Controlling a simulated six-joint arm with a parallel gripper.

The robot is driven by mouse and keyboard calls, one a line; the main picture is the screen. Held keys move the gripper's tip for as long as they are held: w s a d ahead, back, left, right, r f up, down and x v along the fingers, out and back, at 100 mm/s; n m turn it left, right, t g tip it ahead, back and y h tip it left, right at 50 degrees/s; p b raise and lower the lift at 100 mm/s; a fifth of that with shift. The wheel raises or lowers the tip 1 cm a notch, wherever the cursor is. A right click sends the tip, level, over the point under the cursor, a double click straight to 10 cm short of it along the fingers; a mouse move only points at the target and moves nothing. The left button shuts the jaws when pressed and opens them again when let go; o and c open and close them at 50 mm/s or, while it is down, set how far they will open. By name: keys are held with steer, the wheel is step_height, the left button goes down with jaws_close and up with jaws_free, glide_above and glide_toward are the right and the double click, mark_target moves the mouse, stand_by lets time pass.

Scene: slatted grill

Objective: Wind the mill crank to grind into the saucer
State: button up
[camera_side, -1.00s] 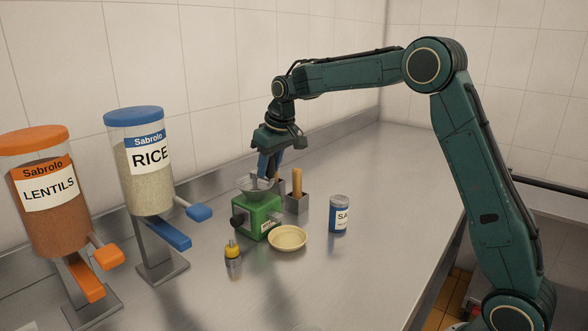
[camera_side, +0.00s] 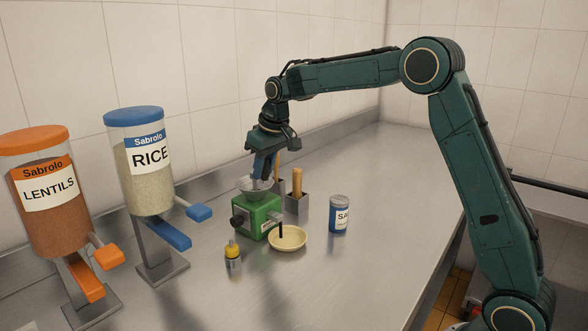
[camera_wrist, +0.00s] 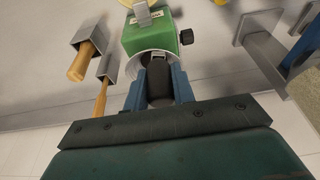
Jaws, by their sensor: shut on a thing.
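The green mill (camera_side: 262,216) stands on the steel counter with a grey bowl-shaped hopper (camera_side: 251,187) on top. My gripper (camera_side: 262,177) points down at the hopper, partly hidden behind its rim in the side view. In the wrist view its blue fingers (camera_wrist: 158,85) are shut on a black crank grip (camera_wrist: 157,72). The rest of the crank is mostly hidden. The cream saucer (camera_side: 290,243) lies in front of the mill, and a thin dark streak stands over it, like falling grounds. The mill's green body also shows in the wrist view (camera_wrist: 150,40).
A holder with a wooden-handled tool (camera_side: 297,183) stands close behind the mill. A salt shaker (camera_side: 340,214) is to the right, and a small yellow-topped bottle (camera_side: 232,254) is in front. Rice (camera_side: 146,165) and lentil (camera_side: 45,195) dispensers stand left. The counter's right side is clear.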

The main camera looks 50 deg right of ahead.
steer(key=shift+w+a, duration=0.15)
steer(key=shift+a, duration=0.2)
steer(key=shift+w+a, duration=0.3)
steer(key=shift+a, duration=0.2)
steer(key=shift+w+a, duration=0.4)
steer(key=shift+w, duration=0.05)
stand_by(0.4)
